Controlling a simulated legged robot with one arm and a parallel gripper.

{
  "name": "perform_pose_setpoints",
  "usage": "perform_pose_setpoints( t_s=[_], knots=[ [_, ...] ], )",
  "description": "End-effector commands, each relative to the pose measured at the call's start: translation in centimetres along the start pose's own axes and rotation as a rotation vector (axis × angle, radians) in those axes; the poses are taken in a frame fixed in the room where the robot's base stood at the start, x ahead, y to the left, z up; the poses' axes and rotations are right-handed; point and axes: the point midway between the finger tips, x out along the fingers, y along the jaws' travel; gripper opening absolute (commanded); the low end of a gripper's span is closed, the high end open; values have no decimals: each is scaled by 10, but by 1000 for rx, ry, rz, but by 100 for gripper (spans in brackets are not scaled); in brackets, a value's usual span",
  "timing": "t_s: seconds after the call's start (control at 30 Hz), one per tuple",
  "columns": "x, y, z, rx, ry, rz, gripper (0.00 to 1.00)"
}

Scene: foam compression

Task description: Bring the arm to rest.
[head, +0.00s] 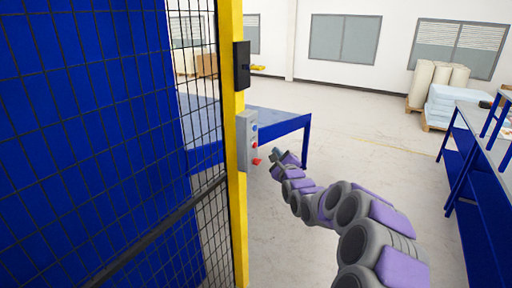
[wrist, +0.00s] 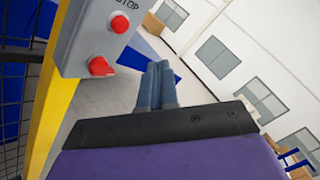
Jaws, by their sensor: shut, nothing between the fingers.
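My arm reaches out from the lower right in the head view. My gripper (head: 276,152) is at its far end, just right of the grey control box (head: 248,141) on the yellow post (head: 236,200). In the wrist view my gripper (wrist: 157,68) shows as two blue-grey fingers lying together, with nothing between them. The grey control box (wrist: 85,40) is at upper left there, with a red button (wrist: 120,24) and a red rotary knob (wrist: 101,66). The fingers look apart from the box.
A black wire mesh fence (head: 110,130) stands at left. A blue table (head: 280,122) is behind the post. A blue workbench (head: 470,150) stands at right. White stacks and rolls (head: 440,85) are at the back right. The floor between is clear.

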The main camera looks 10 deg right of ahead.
Motion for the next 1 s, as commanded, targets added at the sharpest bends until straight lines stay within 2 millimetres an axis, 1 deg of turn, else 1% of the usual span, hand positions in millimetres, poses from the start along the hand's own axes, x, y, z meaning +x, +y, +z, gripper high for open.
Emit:
perform_pose_setpoints(
  t_s=[0.17,0.27,0.37,0.47,0.5,0.57,0.6,0.67,0.7,0.77,0.8,0.87,0.9,0.97,1.0],
  knots=[
    [-3,2,5,-33,10,23,0],
    [-14,9,16,-121,39,89,0],
    [-36,22,28,-268,77,204,0],
    [-66,38,39,-439,103,345,0],
    [-81,46,42,-510,109,407,0],
    [-103,54,46,-615,111,495,0],
    [-120,60,47,-683,110,559,0],
    [-147,69,49,-786,102,656,0],
    [-167,75,49,-852,92,722,0],
    [-197,81,49,-951,73,819,0],
    [-218,85,49,-1013,56,885,0],
    [-252,92,47,-1103,25,989,0],
    [-274,95,45,-1159,1,1058,0],
    [-309,98,43,-1235,-41,1160,0],
    [-334,101,41,-1283,-75,1233,0]
  ],
)
